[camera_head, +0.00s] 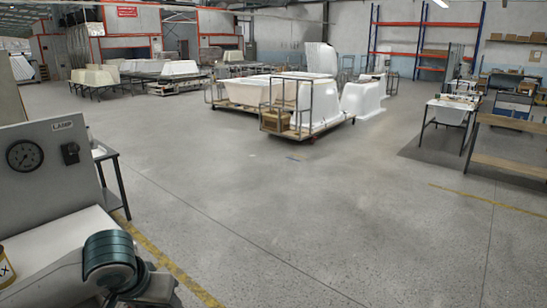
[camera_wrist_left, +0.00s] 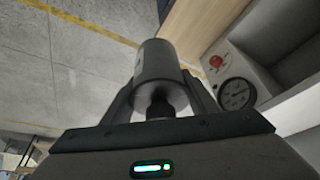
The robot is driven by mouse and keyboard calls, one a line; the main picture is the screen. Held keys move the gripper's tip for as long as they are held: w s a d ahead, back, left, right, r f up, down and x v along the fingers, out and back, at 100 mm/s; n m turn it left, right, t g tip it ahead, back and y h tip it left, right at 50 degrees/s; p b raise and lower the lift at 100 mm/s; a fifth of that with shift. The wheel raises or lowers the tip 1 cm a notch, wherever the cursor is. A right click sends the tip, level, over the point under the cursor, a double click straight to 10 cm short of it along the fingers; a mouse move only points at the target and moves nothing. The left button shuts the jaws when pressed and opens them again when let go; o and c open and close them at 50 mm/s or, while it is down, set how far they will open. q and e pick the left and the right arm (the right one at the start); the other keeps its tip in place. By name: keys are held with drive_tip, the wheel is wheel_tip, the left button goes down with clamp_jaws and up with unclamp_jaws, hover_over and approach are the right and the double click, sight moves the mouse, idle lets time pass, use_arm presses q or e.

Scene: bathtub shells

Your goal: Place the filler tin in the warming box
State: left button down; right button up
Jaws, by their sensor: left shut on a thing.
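My left gripper (camera_wrist_left: 160,88) shows in the left wrist view, with its two fingers shut around a grey cylindrical tin (camera_wrist_left: 156,62). The tin's far part sticks out beyond the fingers, with a floor and a yellow line behind it. A pale box panel with a round gauge (camera_wrist_left: 237,94) and a red knob or lamp is to the right of the tin, apart from it. In the head view a grey gauge panel (camera_head: 45,190), likely of the warming box, stands at the left. The gripper and held tin are not clearly visible there. My right gripper is out of view.
A yellow-labelled tin (camera_head: 5,272) is cut off at the left edge of the head view, by a white surface (camera_head: 60,250). A dark-topped stand (camera_head: 110,180) is beside the panel. The central floor is clear; a cart with tub shells (camera_head: 290,110) stands beyond.

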use_arm(q)
drive_tip(key=w+d+r, duration=0.2)
drive_tip(key=d, duration=0.3)
wheel_tip(320, 180, down, 16)
drive_tip(key=b, duration=1.5)
drive_tip(key=shift+s, duration=0.2)
drive_tip(key=shift+r, duration=0.15)
drive_tip(key=shift+d, duration=0.1)
